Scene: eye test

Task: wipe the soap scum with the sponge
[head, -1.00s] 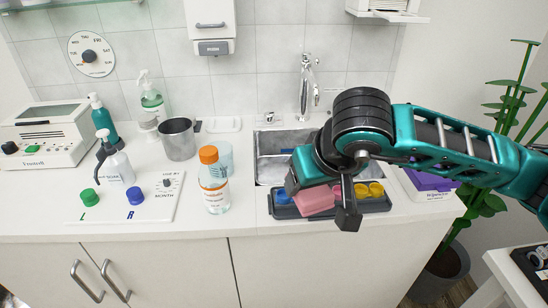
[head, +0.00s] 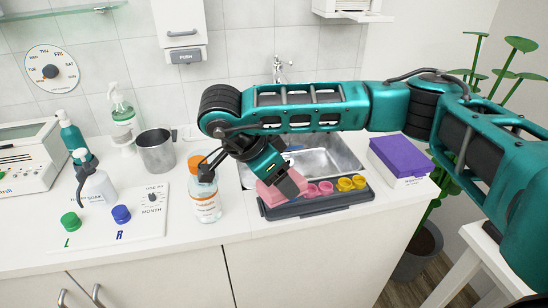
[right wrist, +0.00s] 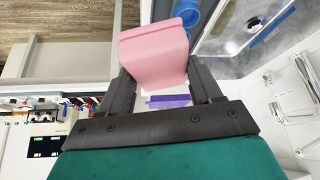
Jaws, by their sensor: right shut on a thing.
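The pink sponge (head: 267,192) is between the fingers of my right gripper (head: 284,182), over the left end of the dark tray (head: 320,208). It also shows clasped in the right wrist view (right wrist: 154,52). I cannot tell whether the sponge touches the tray. The steel sink (head: 340,158) lies just behind, partly hidden by my right arm. Whitish patches show on the sink in the right wrist view (right wrist: 228,42); I cannot tell whether they are soap scum or reflections. My left gripper is in no view.
An orange-capped bottle (head: 205,200) stands close left of my right gripper. Several pink and yellow cups (head: 345,184) sit in the tray. A purple-lidded box (head: 402,160) is right of the sink. A steel beaker (head: 156,152) and pump bottles (head: 97,188) stand further left.

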